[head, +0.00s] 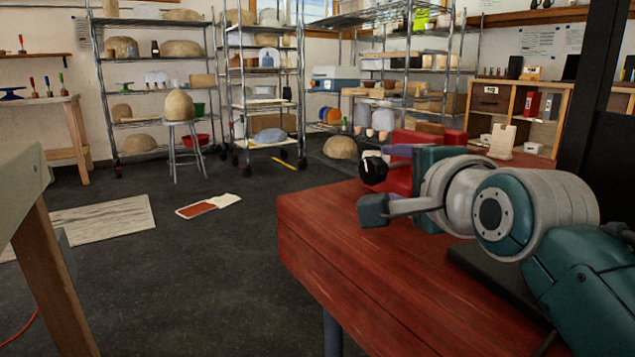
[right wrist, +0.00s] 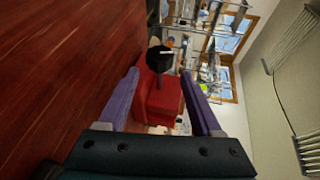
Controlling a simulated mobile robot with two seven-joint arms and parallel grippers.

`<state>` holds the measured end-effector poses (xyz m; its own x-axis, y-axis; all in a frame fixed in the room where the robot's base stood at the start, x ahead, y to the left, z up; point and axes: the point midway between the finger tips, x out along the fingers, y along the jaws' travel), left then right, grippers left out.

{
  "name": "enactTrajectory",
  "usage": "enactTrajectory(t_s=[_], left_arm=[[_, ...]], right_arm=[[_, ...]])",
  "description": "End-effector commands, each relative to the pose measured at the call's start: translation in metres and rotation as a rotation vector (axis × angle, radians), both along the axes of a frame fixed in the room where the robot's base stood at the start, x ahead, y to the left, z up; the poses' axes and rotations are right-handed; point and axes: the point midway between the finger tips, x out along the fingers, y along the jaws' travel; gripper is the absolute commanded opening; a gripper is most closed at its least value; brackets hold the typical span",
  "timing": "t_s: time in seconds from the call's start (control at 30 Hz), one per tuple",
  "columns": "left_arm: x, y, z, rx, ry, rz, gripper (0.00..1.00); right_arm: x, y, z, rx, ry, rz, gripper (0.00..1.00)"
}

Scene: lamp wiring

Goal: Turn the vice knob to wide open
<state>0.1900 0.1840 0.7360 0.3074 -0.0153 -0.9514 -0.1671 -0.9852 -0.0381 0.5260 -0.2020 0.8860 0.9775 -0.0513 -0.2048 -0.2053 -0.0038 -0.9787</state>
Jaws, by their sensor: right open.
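The red vice (head: 402,178) stands on the red wooden workbench (head: 330,235), partly hidden behind my right gripper. Its black knob (head: 374,169) faces left and carries a small white mark. In the right wrist view the knob (right wrist: 160,58) sits at the end of a short shaft on the red vice body (right wrist: 158,100). My right gripper (head: 398,151) is open beside the vice. Its two purple fingers (right wrist: 161,80) are spread, and the knob appears between and beyond their tips, apart from them. I cannot tell whether a finger touches the vice. My left gripper is out of view.
A dark flat plate (head: 482,268) lies on the bench under my right arm. Another wooden table (head: 35,215) shows at the left edge. Wire shelves (head: 155,72) stand at the back. The floor (head: 200,270) left of the bench is mostly clear.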

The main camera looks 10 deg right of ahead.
Motion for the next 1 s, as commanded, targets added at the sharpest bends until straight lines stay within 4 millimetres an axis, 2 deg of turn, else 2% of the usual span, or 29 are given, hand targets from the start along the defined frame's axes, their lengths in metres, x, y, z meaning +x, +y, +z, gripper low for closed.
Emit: enactTrajectory(t_s=[0.2, 0.43, 0.6, 0.9, 1.0], left_arm=[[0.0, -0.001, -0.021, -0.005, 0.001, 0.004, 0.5], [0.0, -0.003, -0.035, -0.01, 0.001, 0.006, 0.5], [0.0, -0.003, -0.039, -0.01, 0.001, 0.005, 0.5], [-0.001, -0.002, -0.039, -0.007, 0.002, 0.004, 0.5], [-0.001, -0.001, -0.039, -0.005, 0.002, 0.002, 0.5]], right_arm=[[0.039, -0.002, -0.012, -0.004, 0.0, 0.001, 0.66], [0.067, -0.004, -0.017, -0.005, 0.001, 0.001, 0.66], [0.076, -0.004, -0.017, -0.003, 0.0, 0.001, 0.66], [0.078, -0.004, -0.017, -0.004, 0.002, 0.001, 0.66], [0.078, -0.004, -0.017, -0.004, 0.002, 0.001, 0.57]])
